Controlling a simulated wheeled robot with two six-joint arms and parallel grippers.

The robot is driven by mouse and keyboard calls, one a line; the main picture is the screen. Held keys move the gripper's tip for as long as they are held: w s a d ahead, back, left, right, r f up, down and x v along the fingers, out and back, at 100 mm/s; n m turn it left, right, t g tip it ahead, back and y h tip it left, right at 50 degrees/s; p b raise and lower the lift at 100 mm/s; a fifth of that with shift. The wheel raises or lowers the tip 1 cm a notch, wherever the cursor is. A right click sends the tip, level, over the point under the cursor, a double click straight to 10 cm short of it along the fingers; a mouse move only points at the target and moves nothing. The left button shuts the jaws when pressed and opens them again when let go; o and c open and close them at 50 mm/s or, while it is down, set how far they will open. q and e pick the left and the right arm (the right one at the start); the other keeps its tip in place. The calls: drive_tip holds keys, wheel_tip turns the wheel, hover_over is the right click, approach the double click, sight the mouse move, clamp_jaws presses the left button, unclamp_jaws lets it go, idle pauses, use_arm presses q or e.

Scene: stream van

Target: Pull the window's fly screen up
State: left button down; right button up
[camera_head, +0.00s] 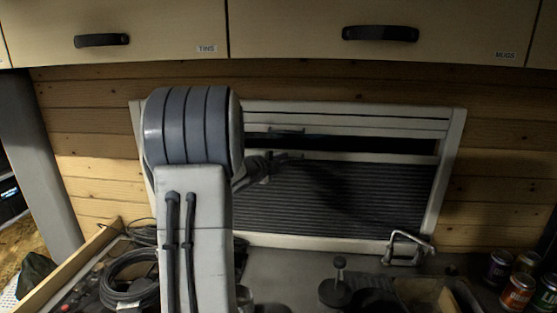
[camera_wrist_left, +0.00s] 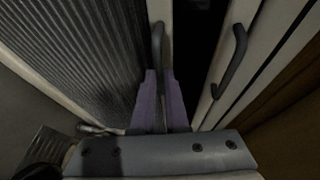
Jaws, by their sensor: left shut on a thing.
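The window (camera_head: 450,165) has a pale frame in the plank wall. The grey pleated fly screen (camera_head: 340,200) covers its lower part, with a dark gap above its top bar. The screen also fills the left of the left wrist view (camera_wrist_left: 75,60). My left gripper (camera_head: 272,160) is at the screen's top bar, partly hidden by my own arm. In the left wrist view its purple fingers (camera_wrist_left: 165,95) are shut on the dark handle (camera_wrist_left: 157,42) of that bar. A second dark handle (camera_wrist_left: 232,60) sits on the bar across the gap. My right gripper is not in view.
Cupboards labelled TINS (camera_head: 150,35) and MUGS (camera_head: 400,65) hang above. The counter (camera_head: 285,262) below holds a metal fitting (camera_head: 407,246) near the window's lower right corner, coiled cable (camera_head: 125,282) at left and several cans (camera_head: 517,292) at right.

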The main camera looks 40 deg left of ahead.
use_arm(q)
wheel_tip(320, 180, up, 5)
drive_tip(key=p, duration=0.3)
drive_tip(key=shift+f, duration=0.1)
drive_tip(key=c, duration=0.9)
unclamp_jaws()
